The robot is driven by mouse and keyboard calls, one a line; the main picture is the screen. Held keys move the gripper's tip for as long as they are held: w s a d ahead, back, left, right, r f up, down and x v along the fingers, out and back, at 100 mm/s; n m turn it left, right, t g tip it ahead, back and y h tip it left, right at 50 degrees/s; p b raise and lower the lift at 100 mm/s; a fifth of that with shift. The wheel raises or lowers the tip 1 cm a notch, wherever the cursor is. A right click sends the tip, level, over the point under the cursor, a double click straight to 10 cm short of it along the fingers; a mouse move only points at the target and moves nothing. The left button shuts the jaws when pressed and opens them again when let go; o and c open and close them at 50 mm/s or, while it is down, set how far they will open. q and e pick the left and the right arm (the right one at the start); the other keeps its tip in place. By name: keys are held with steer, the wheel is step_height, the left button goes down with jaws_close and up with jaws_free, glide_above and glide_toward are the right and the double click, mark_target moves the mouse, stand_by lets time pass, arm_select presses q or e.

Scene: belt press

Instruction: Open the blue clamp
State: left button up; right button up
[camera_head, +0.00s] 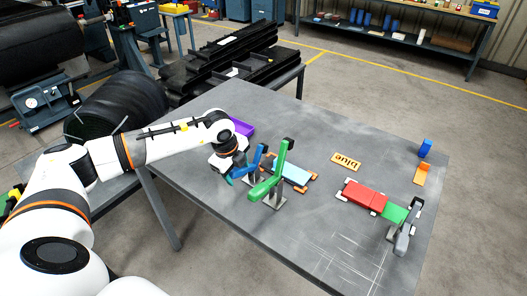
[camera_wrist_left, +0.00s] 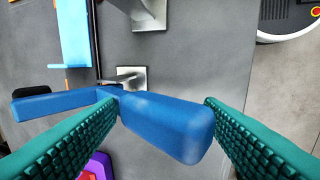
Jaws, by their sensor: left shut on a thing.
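The blue clamp (camera_head: 261,153) stands on the grey table, left of the green clamp. In the left wrist view its thick blue handle (camera_wrist_left: 172,127) lies between the two green ridged fingers of my left gripper (camera_wrist_left: 160,108). My left gripper (camera_head: 231,178) is shut on this handle. A metal bracket (camera_wrist_left: 126,78) shows by the handle. A light-blue plate (camera_head: 296,172) with orange ends lies to the right, partly hidden behind the green clamp. My right gripper is not in view.
The tall green clamp (camera_head: 272,180) stands close to the right of my left gripper. A purple tray (camera_head: 242,127) lies behind my left wrist. The table front is clear.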

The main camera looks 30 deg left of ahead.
arm_select(q)
steer(key=shift+o, duration=1.4)
steer(key=shift+s+f, duration=0.2)
steer(key=shift+f, duration=0.1)
steer(key=shift+c, duration=0.8)
steer(key=shift+w+r+p, duration=0.15)
steer(key=shift+r+p, duration=0.3)
steer(key=shift+r, duration=0.1)
steer(key=shift+w+r+p, duration=0.15)
steer(key=shift+r+p, duration=0.25)
steer(key=shift+r, duration=0.15)
steer(key=shift+c, duration=0.6)
steer(key=v, duration=0.1)
steer(key=p+v, duration=0.1)
steer(key=v, duration=0.1)
steer(key=shift+s+r, duration=0.2)
steer(key=shift+s, duration=0.2)
steer(key=shift+r+p, duration=0.75)
steer(key=shift+r, duration=0.1)
steer(key=shift+s, duration=0.1)
steer(key=shift+f, duration=0.1)
